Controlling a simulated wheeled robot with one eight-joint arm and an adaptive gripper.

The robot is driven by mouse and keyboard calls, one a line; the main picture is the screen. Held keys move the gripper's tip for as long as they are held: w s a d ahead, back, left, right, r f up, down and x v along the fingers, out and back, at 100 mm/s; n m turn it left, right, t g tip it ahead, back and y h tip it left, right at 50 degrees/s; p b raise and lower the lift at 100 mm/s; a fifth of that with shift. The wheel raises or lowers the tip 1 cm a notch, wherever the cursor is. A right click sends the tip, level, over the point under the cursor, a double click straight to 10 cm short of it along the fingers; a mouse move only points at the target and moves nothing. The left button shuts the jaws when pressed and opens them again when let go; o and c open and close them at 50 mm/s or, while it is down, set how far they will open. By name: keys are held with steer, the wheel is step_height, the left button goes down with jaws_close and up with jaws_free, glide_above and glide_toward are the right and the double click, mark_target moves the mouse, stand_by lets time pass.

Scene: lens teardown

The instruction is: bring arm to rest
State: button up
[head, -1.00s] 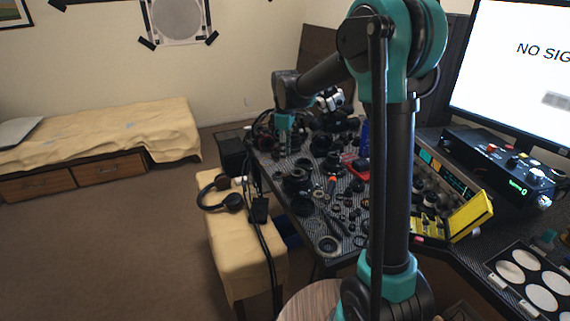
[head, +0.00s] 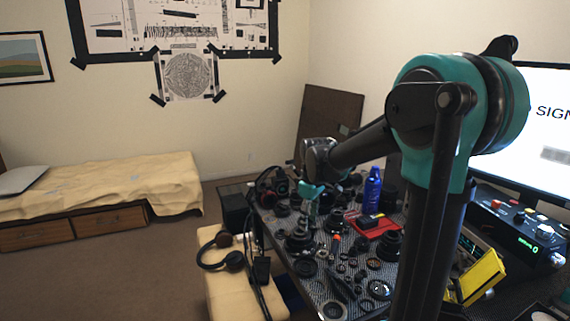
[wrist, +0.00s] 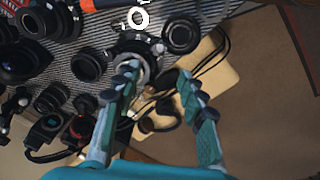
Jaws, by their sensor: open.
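My arm reaches from the right of the head view toward the back of the desk. My gripper (head: 311,198) hangs at its end over the left part of the cluttered desk (head: 312,292). In the wrist view my gripper (wrist: 157,76) is open, its two teal, ridged fingers spread apart, with nothing held between them. A dark lens part with a silver ring (wrist: 133,62) lies below, partly hidden by the left finger. I cannot tell the exact height of the fingers above it.
Several dark lens parts and rings crowd the desk. A blue bottle (head: 372,190) and a red tray (head: 379,226) stand right of the gripper. Headphones (head: 220,252) rest on a padded bench (head: 218,290) at left. A monitor (head: 550,110) stands at right. Open floor lies at far left.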

steer(key=s+d+f+m+t, duration=0.1)
steer(key=s+d+f+m, duration=0.2)
steer(key=s, duration=0.4)
steer(key=s+d+f+m+t, duration=0.1)
steer(key=s+d+f+m, duration=0.3)
steer(key=s, duration=0.3)
steer(key=s+d+f+m+t, duration=0.1)
steer(key=s+d+f+m, duration=0.2)
steer(key=s, duration=0.4)
steer(key=shift+d+f+m, duration=0.4)
steer(key=shift+d+f, duration=0.05)
steer(key=shift+f, duration=0.05)
steer(key=shift+w+r, duration=0.1)
